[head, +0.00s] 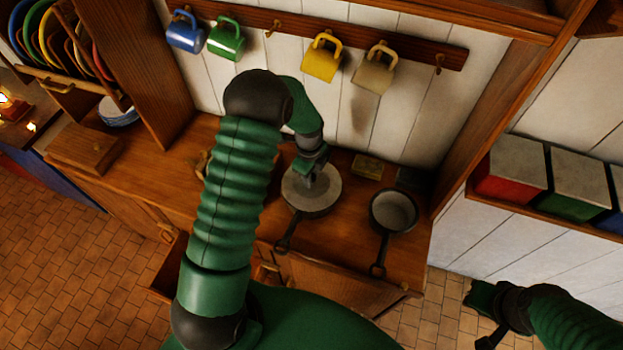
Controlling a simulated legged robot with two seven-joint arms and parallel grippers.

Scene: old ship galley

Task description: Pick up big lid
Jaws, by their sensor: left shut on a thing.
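The big lid (322,200) is a round grey disc on the counter's right half. It lies over a dark pan whose handle (284,240) points toward me. My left gripper (312,180) reaches down from above and is shut at the middle of the lid; the part it grips is hidden by the fingers. I cannot tell whether the lid is clear of the pan's rim. My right gripper (484,312) is at the lower right, away from the counter, and its jaw state is unclear.
An uncovered pan (394,211) stands right of the lid. A small box (367,166) lies behind. Several mugs, including a yellow one (322,58), hang from a wall rail. A wooden upright (490,110) bounds the counter's right. A drawer (166,273) appears open at the front.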

